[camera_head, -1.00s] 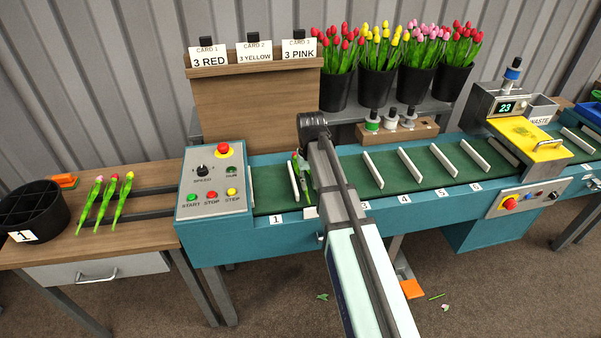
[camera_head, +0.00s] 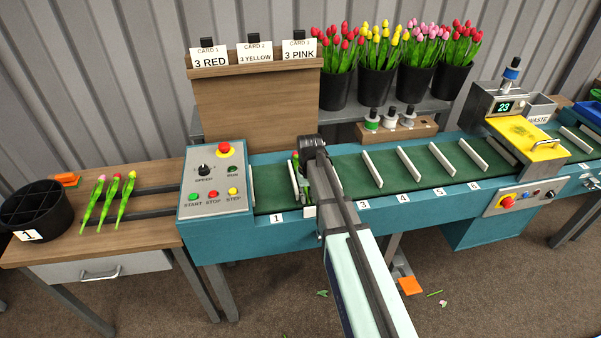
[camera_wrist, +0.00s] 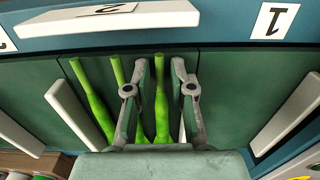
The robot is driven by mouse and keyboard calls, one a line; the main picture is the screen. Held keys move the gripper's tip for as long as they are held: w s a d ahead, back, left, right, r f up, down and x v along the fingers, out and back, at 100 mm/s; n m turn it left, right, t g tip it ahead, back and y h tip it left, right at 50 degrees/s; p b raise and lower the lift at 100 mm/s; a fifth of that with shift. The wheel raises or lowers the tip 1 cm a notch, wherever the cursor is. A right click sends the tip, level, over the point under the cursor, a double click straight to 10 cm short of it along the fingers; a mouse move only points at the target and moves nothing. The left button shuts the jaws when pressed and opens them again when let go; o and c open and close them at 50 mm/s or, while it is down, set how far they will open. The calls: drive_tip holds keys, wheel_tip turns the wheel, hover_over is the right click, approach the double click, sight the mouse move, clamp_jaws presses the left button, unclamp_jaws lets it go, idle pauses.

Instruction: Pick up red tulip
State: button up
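In the wrist view several green tulip stems lie side by side on the green conveyor belt, in one slot between white dividers. My gripper (camera_wrist: 165,75) is open, with one finger on each side of the rightmost stem (camera_wrist: 161,105); a clear gap shows between fingers and stem. Two other stems (camera_wrist: 92,100) lie to its left, outside the fingers. The blooms are hidden in the wrist view. In the head view a small red bloom and green leaves (camera_head: 296,166) show beside my arm at slot 2, mostly hidden by it.
White dividers (camera_head: 408,161) split the belt into numbered slots; the slots to the right look empty. A control panel (camera_head: 213,185) stands left. Three tulips (camera_head: 108,200) lie on the wooden table near a black divided bin (camera_head: 62,210). Buckets of tulips (camera_head: 340,90) stand behind.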

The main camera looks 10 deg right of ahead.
clamp_jaws()
drive_tip(key=shift+r, duration=0.1)
